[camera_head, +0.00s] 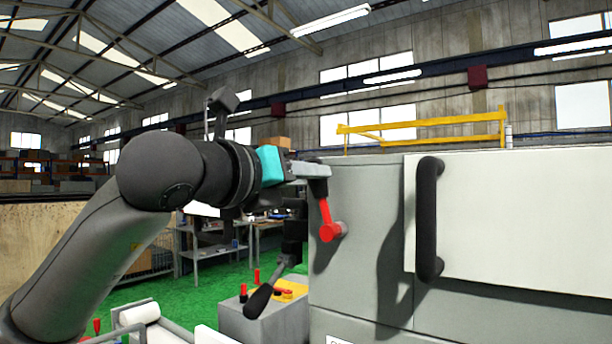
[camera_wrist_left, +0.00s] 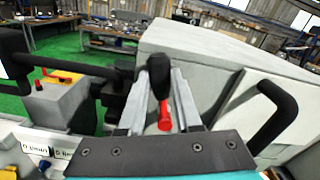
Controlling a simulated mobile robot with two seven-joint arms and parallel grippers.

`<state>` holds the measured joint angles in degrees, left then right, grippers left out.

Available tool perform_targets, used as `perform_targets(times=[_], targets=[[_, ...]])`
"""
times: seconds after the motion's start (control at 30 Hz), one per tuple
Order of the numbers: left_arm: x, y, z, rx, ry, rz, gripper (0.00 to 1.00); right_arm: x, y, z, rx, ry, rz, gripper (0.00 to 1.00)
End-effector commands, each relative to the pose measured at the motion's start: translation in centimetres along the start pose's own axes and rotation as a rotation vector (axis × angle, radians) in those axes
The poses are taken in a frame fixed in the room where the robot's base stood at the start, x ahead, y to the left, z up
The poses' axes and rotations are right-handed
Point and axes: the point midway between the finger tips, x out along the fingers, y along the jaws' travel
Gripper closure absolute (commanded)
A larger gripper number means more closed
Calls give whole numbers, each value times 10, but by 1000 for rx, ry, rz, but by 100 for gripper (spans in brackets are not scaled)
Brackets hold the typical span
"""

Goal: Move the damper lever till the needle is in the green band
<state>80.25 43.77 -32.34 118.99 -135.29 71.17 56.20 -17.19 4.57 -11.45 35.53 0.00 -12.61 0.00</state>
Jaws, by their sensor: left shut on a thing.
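A red lever (camera_head: 327,215) shows at the left edge of the grey machine housing, running down from my fingertips to a round red end. In the left wrist view a black knob (camera_wrist_left: 159,76) and the red lever part (camera_wrist_left: 165,116) lie between my two fingers. My left gripper (camera_head: 318,169) is shut on the lever's upper end; the fingers hide that end in the head view. The left gripper also shows in the wrist view (camera_wrist_left: 161,95). No gauge, needle or green band can be made out. My right gripper is not in view.
The white door (camera_head: 520,220) with a black handle (camera_head: 428,220) stands to the right of the lever. A control box (camera_head: 265,322) with red buttons and a black-gripped lever (camera_head: 260,299) stand below. A workbench (camera_head: 215,249) stands behind on the green floor.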

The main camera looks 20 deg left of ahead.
Motion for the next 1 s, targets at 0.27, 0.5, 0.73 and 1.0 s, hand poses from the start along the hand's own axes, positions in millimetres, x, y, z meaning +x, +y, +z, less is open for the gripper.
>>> perform_targets(times=[0.27,0.5,0.73,1.0], targets=[[0,-3,0,24,-4,-2,100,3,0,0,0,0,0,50],[0,-17,-3,193,-5,-2,100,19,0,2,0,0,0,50],[0,-21,-2,249,-4,-1,100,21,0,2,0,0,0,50],[0,-21,-1,246,-4,-1,58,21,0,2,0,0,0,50]])
